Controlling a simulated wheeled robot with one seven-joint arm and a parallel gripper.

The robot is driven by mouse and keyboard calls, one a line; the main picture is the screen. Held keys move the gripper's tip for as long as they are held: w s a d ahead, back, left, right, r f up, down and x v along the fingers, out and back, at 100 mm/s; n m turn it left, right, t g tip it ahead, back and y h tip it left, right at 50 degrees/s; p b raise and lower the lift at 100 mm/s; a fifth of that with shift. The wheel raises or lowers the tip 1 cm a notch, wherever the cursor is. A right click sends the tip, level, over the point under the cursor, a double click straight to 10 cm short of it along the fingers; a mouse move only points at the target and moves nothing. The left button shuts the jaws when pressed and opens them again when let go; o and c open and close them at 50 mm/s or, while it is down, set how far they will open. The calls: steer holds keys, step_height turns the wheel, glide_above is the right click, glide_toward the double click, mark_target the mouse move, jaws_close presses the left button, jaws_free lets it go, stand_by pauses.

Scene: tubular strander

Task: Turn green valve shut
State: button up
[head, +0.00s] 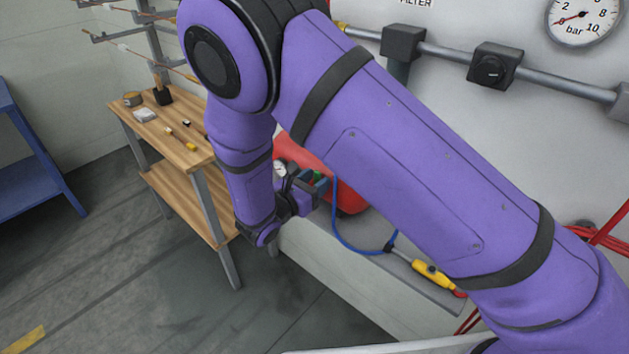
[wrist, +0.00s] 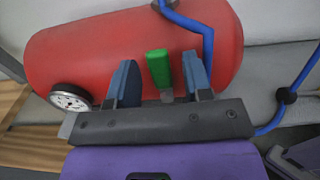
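The green valve (wrist: 158,68) is a short green lever in front of the red tank in the wrist view, pointing up in that picture. My gripper (wrist: 160,82) is open, with one blue finger on each side of the green lever. Narrow gaps show between the lever and both fingers. The lever's lower end and mount are partly hidden by the gripper body. In the head view my gripper (head: 313,186) is beside the red tank, and only a small bit of green (head: 318,177) shows there; my arm hides much of that area.
The red tank (wrist: 75,50) has a round gauge (wrist: 70,97) at its lower left and a blue hose (wrist: 207,45) at its right. A wooden workbench (head: 175,138) stands left of my arm. A yellow tool (head: 430,272) lies on the grey ledge. Floor is clear at lower left.

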steer(key=v, duration=1)
steer(key=shift+s+a, duration=0.25)
steer(key=shift+s, duration=0.05)
steer(key=shift+r, duration=0.1)
steer(key=s+d+r+m+g+y, duration=0.25)
steer(key=d+r+m+g, duration=1.05)
steer(key=d+r, duration=0.8)
steer(key=s+d+r+m+t+y, duration=0.2)
steer(key=s+d+r+m+y, duration=0.3)
steer(key=s+d+m, duration=0.1)
steer(key=s+d+r+m+t+y, duration=0.3)
steer(key=s+d+r+m+y, duration=0.2)
steer(key=s, duration=0.6)
steer(key=shift+s+d+r+m, duration=0.15)
steer(key=shift+d+r+m, duration=0.1)
steer(key=shift+d+m, duration=1.05)
